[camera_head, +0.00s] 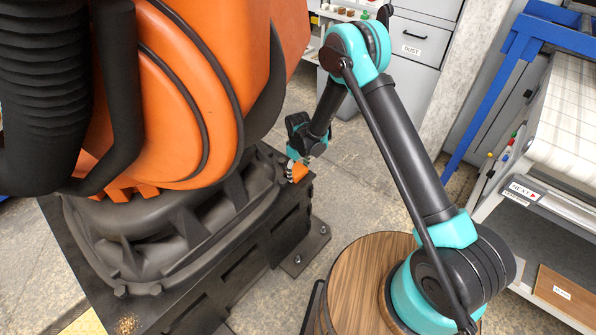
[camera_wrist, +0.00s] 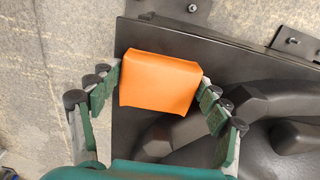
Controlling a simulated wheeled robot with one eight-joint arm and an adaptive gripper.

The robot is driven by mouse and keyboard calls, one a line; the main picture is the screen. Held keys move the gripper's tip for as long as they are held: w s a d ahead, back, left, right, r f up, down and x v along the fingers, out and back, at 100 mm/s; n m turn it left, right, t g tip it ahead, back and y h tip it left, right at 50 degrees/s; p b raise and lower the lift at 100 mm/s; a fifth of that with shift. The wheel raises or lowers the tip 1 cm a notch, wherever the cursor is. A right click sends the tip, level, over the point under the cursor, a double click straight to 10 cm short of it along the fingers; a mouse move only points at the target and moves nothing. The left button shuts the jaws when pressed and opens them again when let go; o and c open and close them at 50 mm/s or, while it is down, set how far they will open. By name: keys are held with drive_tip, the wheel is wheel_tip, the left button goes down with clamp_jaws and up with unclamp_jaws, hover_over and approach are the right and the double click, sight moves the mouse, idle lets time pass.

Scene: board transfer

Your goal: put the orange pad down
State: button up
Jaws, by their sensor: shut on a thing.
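The orange pad (camera_wrist: 160,82) is a small block in the middle of the wrist view. My gripper (camera_wrist: 161,84) is shut on it, with a finger at its left and right sides. The pad is over the dark metal base (camera_wrist: 135,125) of the large orange machine, near its edge. I cannot tell if the pad touches that surface. In the head view the pad (camera_head: 298,171) is small and partly covered by my gripper (camera_head: 299,162), at the corner of the black base.
The big orange machine (camera_head: 255,45) stands close on the left. A wooden round top (camera_head: 350,275) is at the bottom, under my arm. A grey cabinet (camera_head: 415,60) is at the back. A conveyor with a blue frame (camera_head: 490,95) is at the right. Concrete floor (camera_head: 360,195) lies open between.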

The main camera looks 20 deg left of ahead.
sight(298, 171)
drive_tip(key=o, duration=1.3)
drive_tip(key=shift+f, duration=0.1)
drive_tip(key=shift+o, duration=0.2)
wheel_tip(298, 171, up, 12)
drive_tip(key=shift+r, duration=0.2)
drive_tip(key=d+r+m+t, duration=0.1)
drive_tip(key=d+r+m, duration=0.1)
drive_tip(key=d+r, duration=0.45)
drive_tip(key=d+r+m, duration=0.2)
drive_tip(key=d+r, duration=0.1)
drive_tip(key=d, duration=0.7)
drive_tip(key=d+r+m+t, duration=0.1)
drive_tip(key=d+r+m, duration=0.1)
drive_tip(key=d+r, duration=0.45)
drive_tip(key=s+d+m+t, duration=0.2)
drive_tip(key=s+d+m, duration=0.5)
drive_tip(key=s+d, duration=1.1)
drive_tip(key=d, duration=0.4)
drive_tip(key=shift+s+f+m, duration=0.25)
drive_tip(key=shift+m, duration=0.05)
